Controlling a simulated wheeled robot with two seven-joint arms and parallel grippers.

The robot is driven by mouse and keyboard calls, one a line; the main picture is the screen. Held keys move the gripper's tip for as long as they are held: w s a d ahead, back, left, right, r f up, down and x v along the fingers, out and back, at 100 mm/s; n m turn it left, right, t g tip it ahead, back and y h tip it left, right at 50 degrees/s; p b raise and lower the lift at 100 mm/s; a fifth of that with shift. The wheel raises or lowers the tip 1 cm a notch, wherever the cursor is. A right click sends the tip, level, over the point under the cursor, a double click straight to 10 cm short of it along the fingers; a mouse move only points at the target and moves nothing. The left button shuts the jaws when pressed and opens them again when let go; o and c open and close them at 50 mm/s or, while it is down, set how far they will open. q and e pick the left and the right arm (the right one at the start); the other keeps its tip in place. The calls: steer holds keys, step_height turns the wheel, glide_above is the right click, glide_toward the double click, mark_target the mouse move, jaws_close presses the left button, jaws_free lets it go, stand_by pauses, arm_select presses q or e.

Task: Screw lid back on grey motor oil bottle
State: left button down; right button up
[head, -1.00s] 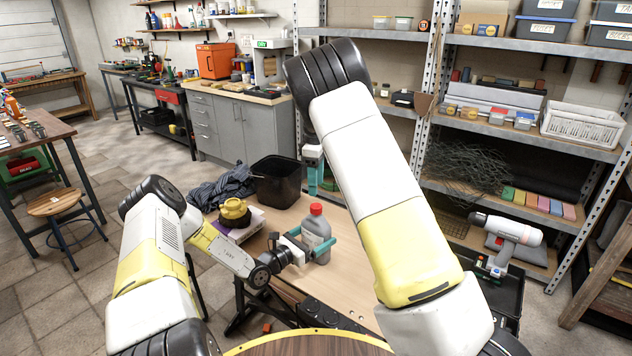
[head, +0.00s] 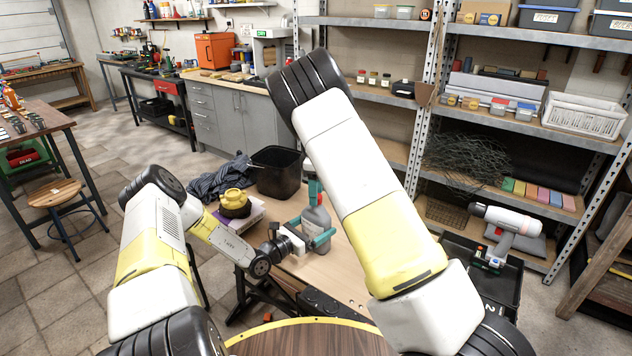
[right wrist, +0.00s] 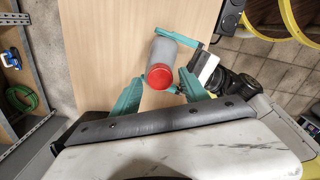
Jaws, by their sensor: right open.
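The grey motor oil bottle (head: 318,222) stands upright on the wooden workbench (head: 345,272). Its red lid (right wrist: 160,77) sits at the bottle's top in the right wrist view; how tightly it is on cannot be seen. My left gripper (head: 306,238) has its teal fingers on either side of the bottle's body and appears shut on it. My right gripper (head: 315,192) is open above the bottle. In the right wrist view its teal fingers flank the lid, with gaps on both sides. My right forearm hides part of the bench in the head view.
A yellow object (head: 234,203) on a stack and a black bin (head: 277,172) stand on the bench behind and left of the bottle. Metal shelves (head: 520,150) rise behind. The bench right of the bottle is partly clear.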

steer(key=shift+f, duration=0.5)
jaws_close()
steer(key=m, duration=0.9)
steer(key=shift+m, duration=0.3)
steer(key=m, duration=0.8)
steer(key=shift+m, duration=0.3)
steer(key=m, duration=0.6)
steer(key=shift+o, duration=0.8)
jaws_free()
